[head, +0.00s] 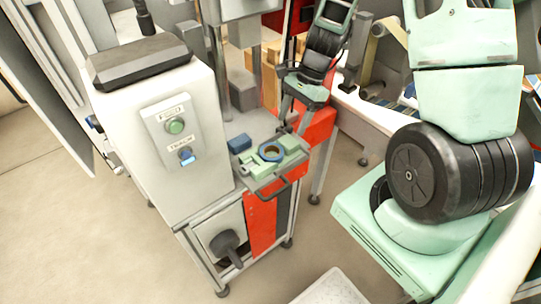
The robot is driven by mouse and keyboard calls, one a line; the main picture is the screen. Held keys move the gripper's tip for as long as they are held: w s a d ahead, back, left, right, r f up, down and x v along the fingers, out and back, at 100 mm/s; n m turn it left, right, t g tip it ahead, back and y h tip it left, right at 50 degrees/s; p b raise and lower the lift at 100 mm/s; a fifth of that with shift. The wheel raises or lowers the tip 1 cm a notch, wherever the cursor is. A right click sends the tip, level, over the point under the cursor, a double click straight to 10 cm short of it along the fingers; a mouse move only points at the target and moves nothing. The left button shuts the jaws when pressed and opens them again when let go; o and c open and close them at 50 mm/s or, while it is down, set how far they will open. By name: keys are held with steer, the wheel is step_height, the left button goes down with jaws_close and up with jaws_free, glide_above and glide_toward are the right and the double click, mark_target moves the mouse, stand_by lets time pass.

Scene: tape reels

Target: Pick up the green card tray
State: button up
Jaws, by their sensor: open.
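A pale green, blocky piece (287,144), which looks like the green card tray, sits on the near end of the grey machine bench. A blue ring with a dark, tan-edged centre (271,152) rests on it. My gripper (291,130) hangs from the arm just behind and to the right of the green piece, pointing down. Its dark fingers are open, with nothing seen between them. At this size I cannot tell whether a finger touches the piece.
A small blue block (240,143) lies left of the green piece. A white control box (160,135) with green and blue buttons stands close on the left. A red panel (318,125) is to the right. Open floor lies in front.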

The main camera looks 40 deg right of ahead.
mark_target(285, 143)
steer(key=x, duration=0.6)
steer(key=shift+s+f, duration=0.15)
steer(key=shift+f, duration=0.3)
steer(key=c, duration=0.9)
steer(key=shift+o, duration=0.2)
steer(key=shift+r, duration=0.15)
